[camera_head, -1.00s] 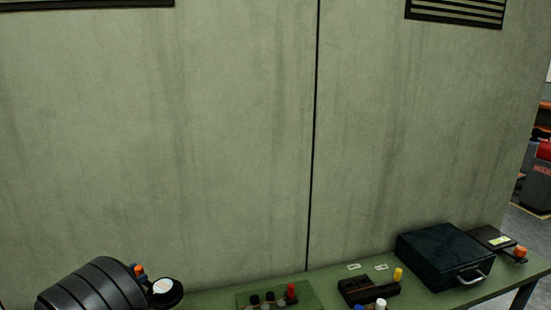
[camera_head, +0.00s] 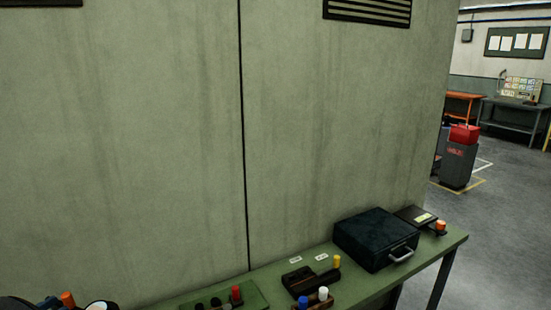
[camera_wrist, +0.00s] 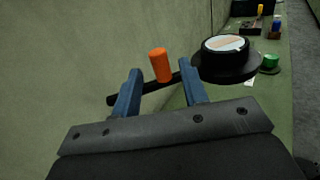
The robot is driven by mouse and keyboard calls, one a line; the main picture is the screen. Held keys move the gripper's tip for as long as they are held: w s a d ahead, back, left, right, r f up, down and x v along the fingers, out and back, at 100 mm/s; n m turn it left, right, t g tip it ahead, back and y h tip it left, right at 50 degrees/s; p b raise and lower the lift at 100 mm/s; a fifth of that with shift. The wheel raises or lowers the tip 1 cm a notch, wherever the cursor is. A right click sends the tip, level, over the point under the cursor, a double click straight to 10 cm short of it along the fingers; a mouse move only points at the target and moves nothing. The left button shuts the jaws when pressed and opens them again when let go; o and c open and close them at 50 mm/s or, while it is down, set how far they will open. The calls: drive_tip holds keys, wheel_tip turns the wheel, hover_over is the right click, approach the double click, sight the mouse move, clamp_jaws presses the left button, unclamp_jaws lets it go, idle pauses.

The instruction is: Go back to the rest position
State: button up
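My gripper (camera_wrist: 160,73) shows in the wrist view with its two blue fingers spread apart. An orange cylinder (camera_wrist: 159,64) appears in the gap at the fingertips, and neither finger visibly touches it. A dark bar (camera_wrist: 154,87) runs behind the fingers, below the orange cylinder. Right of the fingers is a round black piece with a white-labelled top (camera_wrist: 226,45). In the head view the orange cylinder (camera_head: 68,298) is at the bottom left edge, and most of what is around it is cut off.
A green bench (camera_head: 452,240) runs along a tall grey-green wall (camera_head: 150,150). On it are a dark case (camera_head: 375,236), a black block with a yellow peg (camera_head: 337,262), and a green panel with a red knob (camera_head: 236,292). Open floor (camera_head: 500,230) lies to the right.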

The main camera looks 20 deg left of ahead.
sight(72, 306)
drive_tip(key=s+a, duration=0.2)
drive_tip(key=s, duration=1.1)
drive_tip(key=w+d, duration=0.1)
drive_tip(key=w, duration=0.4)
drive_tip(key=w+d, duration=0.1)
drive_tip(key=w, duration=1.1)
drive_tip(key=shift+w+d, duration=0.25)
drive_tip(key=shift+d, duration=0.15)
drive_tip(key=shift+w+n+y, duration=0.35)
drive_tip(key=shift+n+y, duration=0.35)
drive_tip(key=shift+y, duration=0.4)
drive_tip(key=shift+w+a+n+y, duration=0.1)
drive_tip(key=shift+w+n+y, duration=0.35)
drive_tip(key=shift+y, duration=0.45)
drive_tip(key=shift+w+a+n+y, duration=0.15)
drive_tip(key=shift+w+n+y, duration=0.1)
drive_tip(key=shift+n+y, duration=0.55)
drive_tip(key=shift+w+a+n+y, duration=0.1)
drive_tip(key=shift+w+n+y, duration=0.3)
drive_tip(key=shift+y, duration=0.6)
drive_tip(key=shift+o, duration=0.2)
